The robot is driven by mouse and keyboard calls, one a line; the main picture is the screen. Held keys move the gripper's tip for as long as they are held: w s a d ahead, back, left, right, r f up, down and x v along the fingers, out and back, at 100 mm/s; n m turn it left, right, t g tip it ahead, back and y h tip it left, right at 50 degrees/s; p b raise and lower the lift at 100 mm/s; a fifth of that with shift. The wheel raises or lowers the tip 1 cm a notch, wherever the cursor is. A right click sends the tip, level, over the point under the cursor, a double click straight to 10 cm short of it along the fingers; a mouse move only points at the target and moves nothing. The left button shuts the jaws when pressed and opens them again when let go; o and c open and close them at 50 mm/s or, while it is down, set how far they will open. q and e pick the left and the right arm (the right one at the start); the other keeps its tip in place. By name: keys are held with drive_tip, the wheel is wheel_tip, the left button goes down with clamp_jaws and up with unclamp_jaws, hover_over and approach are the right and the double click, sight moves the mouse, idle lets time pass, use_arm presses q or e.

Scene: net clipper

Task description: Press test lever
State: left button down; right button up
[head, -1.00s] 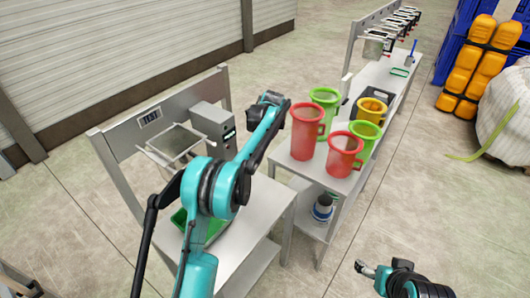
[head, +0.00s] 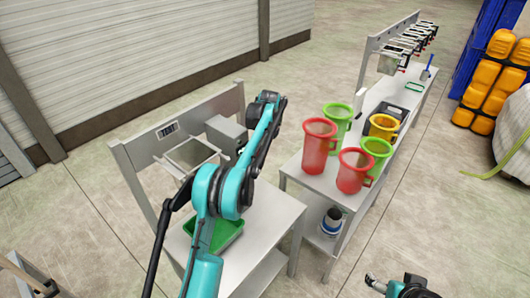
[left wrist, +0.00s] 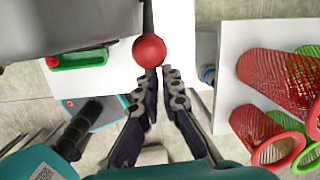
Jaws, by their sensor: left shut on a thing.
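The test station is a grey stand with a small display (head: 168,130), a clear-topped tray (head: 190,155) and a grey box (head: 226,133) on its crossbar. The test lever shows as a red ball knob (left wrist: 149,50) in the left wrist view, at the tips of my left gripper (left wrist: 170,75). The left fingers are close together and shut on the lever; the exact contact is hard to see. In the head view my left arm hides that gripper and the lever. My right gripper (head: 373,282) is at the bottom right, away from the station; its opening is unclear.
A green bin (head: 226,235) sits on the station table (head: 262,215). Red, green and yellow mesh jugs stand on the neighbouring table (head: 308,177) to the right, close to my left arm. Orange containers (head: 490,85) stand at far right. The front floor is clear.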

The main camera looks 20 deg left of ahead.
use_arm(q)
drive_tip(key=shift+a+r, duration=0.1)
drive_tip(key=shift+a, duration=0.25)
drive_tip(key=s+d+r, duration=0.1)
drive_tip(key=d+r, duration=0.3)
drive_tip(key=r, duration=0.4)
drive_tip(key=shift+s+d+r, duration=0.15)
drive_tip(key=shift+s+d, duration=0.05)
drive_tip(key=shift+d, duration=0.2)
use_arm(e)
drive_tip(key=shift+s+a, duration=0.2)
drive_tip(key=shift+a, duration=0.2)
